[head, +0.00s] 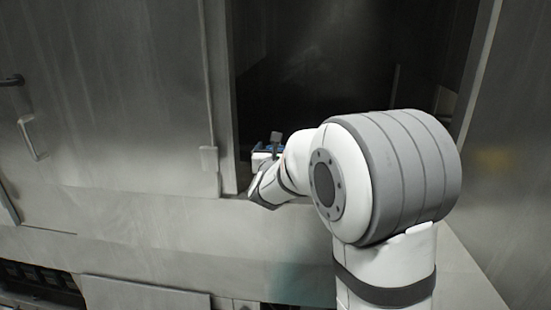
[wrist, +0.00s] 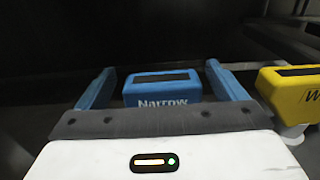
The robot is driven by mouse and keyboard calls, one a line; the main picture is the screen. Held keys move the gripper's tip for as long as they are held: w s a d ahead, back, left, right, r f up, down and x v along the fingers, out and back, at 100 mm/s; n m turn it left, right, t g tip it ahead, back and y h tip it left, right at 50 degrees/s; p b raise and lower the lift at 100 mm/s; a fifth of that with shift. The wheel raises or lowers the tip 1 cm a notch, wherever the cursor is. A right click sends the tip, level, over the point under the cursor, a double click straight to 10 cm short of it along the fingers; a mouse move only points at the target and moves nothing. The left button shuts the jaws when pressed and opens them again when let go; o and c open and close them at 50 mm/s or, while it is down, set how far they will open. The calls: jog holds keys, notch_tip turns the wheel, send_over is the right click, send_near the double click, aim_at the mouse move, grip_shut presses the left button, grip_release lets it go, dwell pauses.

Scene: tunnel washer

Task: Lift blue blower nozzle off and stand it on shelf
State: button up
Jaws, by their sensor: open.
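In the wrist view, a blue nozzle (wrist: 150,98) with "Narrow" on its front and a dark slot along its top lies between the two blue fingers of my gripper (wrist: 160,72). The fingers are apart, with a gap visible on either side of the nozzle. The lower part of the nozzle is hidden behind my gripper's body. In the head view, my gripper (head: 268,148) is at the lower left of the dark opening, mostly hidden by my arm. I cannot make out the nozzle there, nor clearly identify the shelf.
A yellow nozzle (wrist: 294,92) with a "W" showing stands close to the right of my right finger. In the head view, a dark opening (head: 320,70) lies between a grey metal panel (head: 110,90) on the left and a metal wall (head: 515,140) on the right.

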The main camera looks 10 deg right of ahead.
jog(key=shift+d, duration=0.1)
jog(key=shift+w+r, duration=0.1)
jog(key=c, duration=1.2)
